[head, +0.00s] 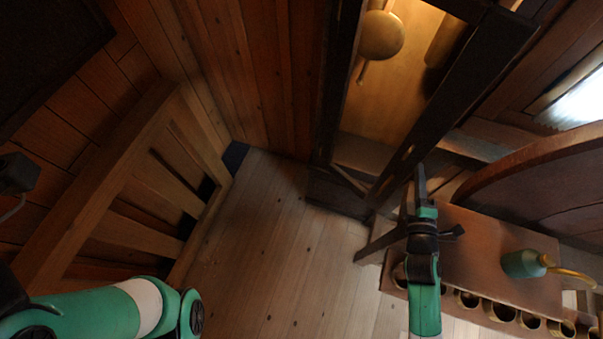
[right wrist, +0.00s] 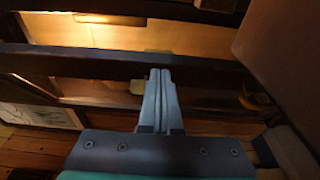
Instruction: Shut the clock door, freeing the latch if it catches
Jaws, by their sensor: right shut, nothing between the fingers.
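The tall clock case has a lit interior with a round brass pendulum bob (head: 380,36). A dark wooden bar (head: 440,115), apparently the clock door's frame, slants along the right of the opening. The lit interior shows past it, and I cannot tell exactly how far the door stands open. My right gripper (head: 420,172) is shut and empty, its tips close to the bar's lower part. In the right wrist view, its fingers (right wrist: 160,78) lie together, tips at the dark bar (right wrist: 100,62); contact is unclear. The latch cannot be made out.
A brown bench top (head: 485,250) with several brass-rimmed holes along its front stands under my right arm. A green oil can (head: 525,264) sits on it. A wooden railing (head: 150,190) is at left. The plank floor (head: 265,230) between is clear.

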